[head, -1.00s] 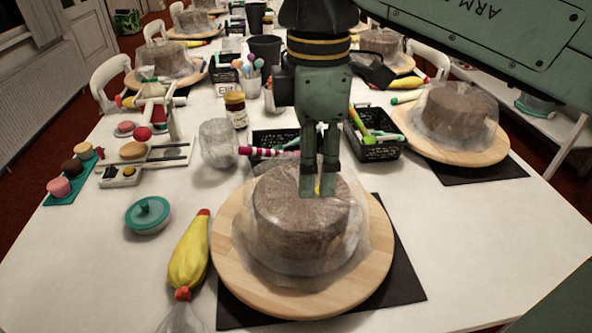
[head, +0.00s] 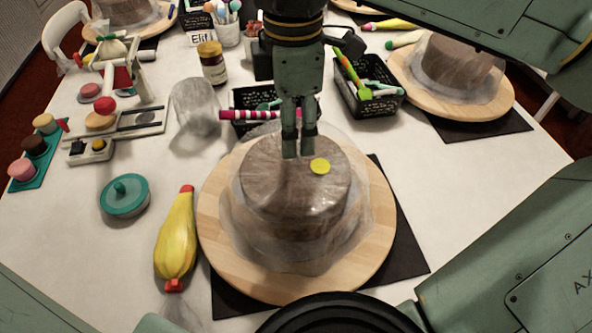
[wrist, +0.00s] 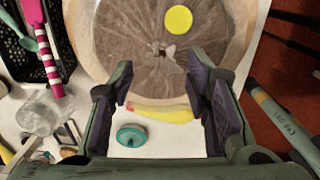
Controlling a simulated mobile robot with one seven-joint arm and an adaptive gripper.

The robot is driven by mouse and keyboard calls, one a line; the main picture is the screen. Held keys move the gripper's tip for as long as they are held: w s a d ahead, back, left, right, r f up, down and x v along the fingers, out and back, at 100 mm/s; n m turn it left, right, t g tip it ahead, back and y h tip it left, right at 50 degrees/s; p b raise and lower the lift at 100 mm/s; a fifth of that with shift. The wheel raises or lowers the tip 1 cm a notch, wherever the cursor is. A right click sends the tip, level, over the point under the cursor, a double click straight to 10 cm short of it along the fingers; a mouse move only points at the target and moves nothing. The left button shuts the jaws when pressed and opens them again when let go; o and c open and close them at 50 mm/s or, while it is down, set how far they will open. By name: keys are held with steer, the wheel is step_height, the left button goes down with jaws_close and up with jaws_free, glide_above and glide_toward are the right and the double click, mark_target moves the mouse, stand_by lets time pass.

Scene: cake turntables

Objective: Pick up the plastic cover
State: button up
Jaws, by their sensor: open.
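The clear plastic cover (head: 245,239) is draped over a round brown cake on a wooden turntable (head: 212,228), its wrinkled skirt spreading onto the wood. A yellow round sticker (head: 320,166) lies on top of the cover. My gripper (head: 299,154) points down just above the top of the cover, left of the sticker. In the wrist view the cover's gathered centre (wrist: 160,52) lies beyond my open, empty fingers (wrist: 163,88), with the yellow sticker (wrist: 178,20) above it. I cannot tell whether the fingertips touch the plastic.
A yellow piping bag (head: 177,240) and a teal lidded pot (head: 125,196) lie left of the turntable. Behind it stand a clear plastic bundle (head: 195,105), black baskets (head: 368,98) and a jar (head: 212,63). Another covered cake (head: 457,68) is at the back right.

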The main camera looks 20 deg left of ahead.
mark_target(296, 177)
steer(key=f, duration=0.2)
steer(key=f+p, duration=0.1)
steer(key=f, duration=0.2)
steer(key=shift+d, duration=0.2)
steer(key=shift+c, duration=0.4)
jaws_close()
